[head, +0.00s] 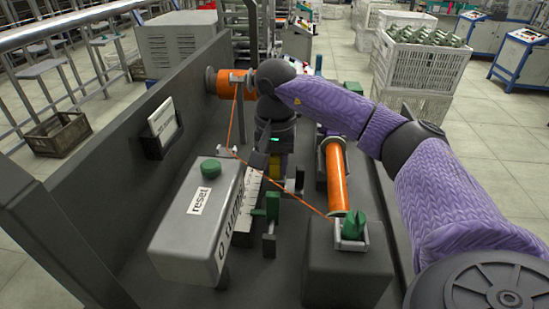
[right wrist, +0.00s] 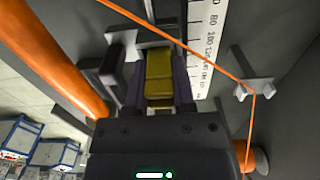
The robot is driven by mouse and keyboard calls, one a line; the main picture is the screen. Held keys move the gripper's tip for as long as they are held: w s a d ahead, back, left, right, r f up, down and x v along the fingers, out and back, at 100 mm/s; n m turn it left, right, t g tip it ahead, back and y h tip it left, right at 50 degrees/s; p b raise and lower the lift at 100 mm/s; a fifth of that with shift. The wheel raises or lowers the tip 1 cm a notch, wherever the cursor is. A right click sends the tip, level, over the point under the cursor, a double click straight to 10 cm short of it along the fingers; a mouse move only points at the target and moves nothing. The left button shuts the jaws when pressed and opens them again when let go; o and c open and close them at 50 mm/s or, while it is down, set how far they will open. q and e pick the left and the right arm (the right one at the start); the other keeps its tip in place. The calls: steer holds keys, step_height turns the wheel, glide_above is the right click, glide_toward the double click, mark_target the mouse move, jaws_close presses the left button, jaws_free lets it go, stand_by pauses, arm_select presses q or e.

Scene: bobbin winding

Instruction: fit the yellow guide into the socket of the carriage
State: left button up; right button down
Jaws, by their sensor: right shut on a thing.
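My right gripper (head: 275,158) points down behind the grey counter box, under my purple-sleeved arm. It is shut on the yellow guide (right wrist: 158,78), which sits between its two dark fingers in the right wrist view; only a little of the guide (head: 275,170) shows in the head view. A grey bracket, seemingly the carriage (right wrist: 122,45), lies just beyond and beside the guide's far end, next to the white scale (right wrist: 203,40). The socket is largely hidden behind the guide and fingers, so I cannot tell whether the guide is in it. My left gripper is not in view.
An orange thread (head: 280,187) runs slantwise close to the gripper, past a small grey hook (right wrist: 255,87). The reset box (head: 197,215), green-topped block (head: 350,265) and dark side wall (head: 100,185) crowd the area.

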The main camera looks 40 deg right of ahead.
steer(key=shift+f, duration=0.3)
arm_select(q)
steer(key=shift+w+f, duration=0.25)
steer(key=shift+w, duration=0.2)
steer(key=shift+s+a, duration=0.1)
arm_select(e)
steer(key=shift+s+a+f, duration=0.1)
steer(key=shift+s+f, duration=0.05)
steer(key=shift+f, duration=0.1)
